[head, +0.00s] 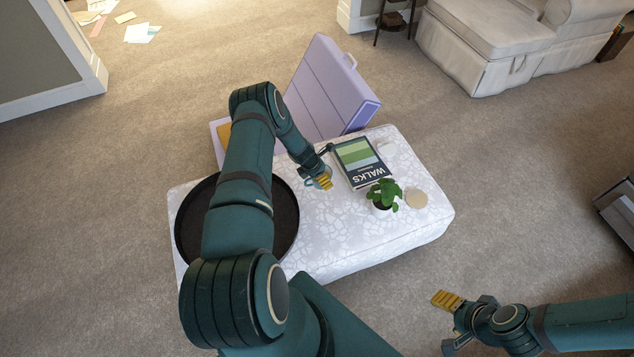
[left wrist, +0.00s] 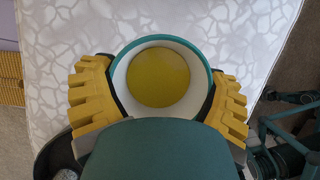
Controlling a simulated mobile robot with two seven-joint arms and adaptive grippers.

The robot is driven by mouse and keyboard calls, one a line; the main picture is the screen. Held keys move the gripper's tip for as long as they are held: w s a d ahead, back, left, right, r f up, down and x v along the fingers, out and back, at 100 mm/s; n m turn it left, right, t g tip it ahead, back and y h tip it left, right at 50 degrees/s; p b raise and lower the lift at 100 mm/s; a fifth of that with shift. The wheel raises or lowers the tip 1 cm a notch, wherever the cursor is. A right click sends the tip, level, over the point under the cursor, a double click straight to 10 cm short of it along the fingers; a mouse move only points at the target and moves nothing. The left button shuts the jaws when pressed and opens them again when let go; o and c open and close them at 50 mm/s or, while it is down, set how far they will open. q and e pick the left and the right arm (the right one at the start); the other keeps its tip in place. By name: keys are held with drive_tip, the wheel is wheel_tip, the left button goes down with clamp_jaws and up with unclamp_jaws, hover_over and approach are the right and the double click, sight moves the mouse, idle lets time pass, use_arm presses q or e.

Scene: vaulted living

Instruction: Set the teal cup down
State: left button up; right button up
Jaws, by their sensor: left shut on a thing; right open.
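The teal cup (left wrist: 119,70) is between the yellow fingers of my left gripper (left wrist: 160,103) in the left wrist view. It has a teal rim, a white inside and a yellow round surface within. In the head view my left gripper (head: 321,181) is over the middle of the white patterned ottoman (head: 335,238), and the cup is mostly hidden by the fingers. I cannot tell whether the cup's base touches the ottoman. My right gripper (head: 452,322) is open and empty above the carpet, off the ottoman's front right.
A round black tray (head: 284,232) lies on the ottoman's left, partly behind my left arm. A book (head: 360,163), a potted plant (head: 384,192), a round tan disc (head: 416,199) and a white item (head: 387,149) are on its right. An open lilac case (head: 325,90) stands behind.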

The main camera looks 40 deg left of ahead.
use_arm(q)
drive_tip(key=shift+r, duration=0.6)
drive_tip(key=s+a+n+b, duration=0.1)
drive_tip(key=s+a+n, duration=0.1)
drive_tip(key=s+a, duration=0.7)
drive_tip(key=shift+s+f+y, duration=0.25)
drive_tip(key=shift+s+y, duration=0.05)
drive_tip(key=shift+s, duration=0.35)
drive_tip(key=shift+n+t+y, duration=0.3)
drive_tip(key=shift+n+y, duration=0.1)
drive_tip(key=shift+n, duration=0.4)
drive_tip(key=s+a, duration=0.2)
drive_tip(key=s, duration=0.1)
drive_tip(key=s+a+r+b, duration=0.1)
drive_tip(key=s+a, duration=0.1)
drive_tip(key=s, duration=0.2)
drive_tip(key=s+a, duration=0.3)
drive_tip(key=shift+s+r+b, duration=0.25)
drive_tip(key=shift+s+b, duration=0.1)
drive_tip(key=shift+b, duration=0.05)
wheel_tip(320, 180, down, 10)
drive_tip(key=b, duration=0.3)
drive_tip(key=shift+s+a+r, duration=0.1)
drive_tip(key=shift+s, duration=0.05)
drive_tip(key=o, duration=1.1)
